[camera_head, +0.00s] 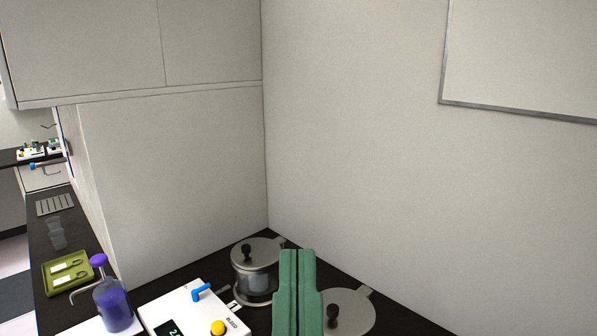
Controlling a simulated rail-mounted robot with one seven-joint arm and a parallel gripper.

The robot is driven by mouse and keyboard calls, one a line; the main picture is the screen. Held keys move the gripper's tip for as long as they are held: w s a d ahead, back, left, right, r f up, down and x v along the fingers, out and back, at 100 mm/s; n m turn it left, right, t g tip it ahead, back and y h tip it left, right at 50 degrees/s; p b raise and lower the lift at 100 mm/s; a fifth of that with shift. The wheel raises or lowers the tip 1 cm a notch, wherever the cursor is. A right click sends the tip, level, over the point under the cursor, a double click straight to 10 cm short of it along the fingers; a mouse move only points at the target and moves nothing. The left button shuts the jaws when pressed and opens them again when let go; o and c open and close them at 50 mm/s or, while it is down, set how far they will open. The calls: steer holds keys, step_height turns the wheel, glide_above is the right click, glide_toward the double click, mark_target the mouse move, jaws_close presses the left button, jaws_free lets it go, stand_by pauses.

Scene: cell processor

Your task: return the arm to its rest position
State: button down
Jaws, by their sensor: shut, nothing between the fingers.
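My gripper (298,270) shows at the bottom centre as two green fingers side by side. They are closed against each other and hold nothing. The fingers stand out in front of the dark counter, between two round metal-lidded vessels. The left vessel (256,268) has a glass body and a black knob. The right vessel's lid (350,315) is partly hidden by my gripper and cut by the lower edge. The rest of my arm is out of view.
A white device (188,312) with a blue lever and yellow knob sits left of my gripper. Further left are a purple-liquid bottle (113,305) and a green tray (69,272). Pale walls (380,180) close off the back and right. The air above the vessels is clear.

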step_height(320, 180, up, 32)
steer(key=p, duration=3)
steer(key=shift+w+a, duration=0.15)
steer(key=shift+w, duration=0.15)
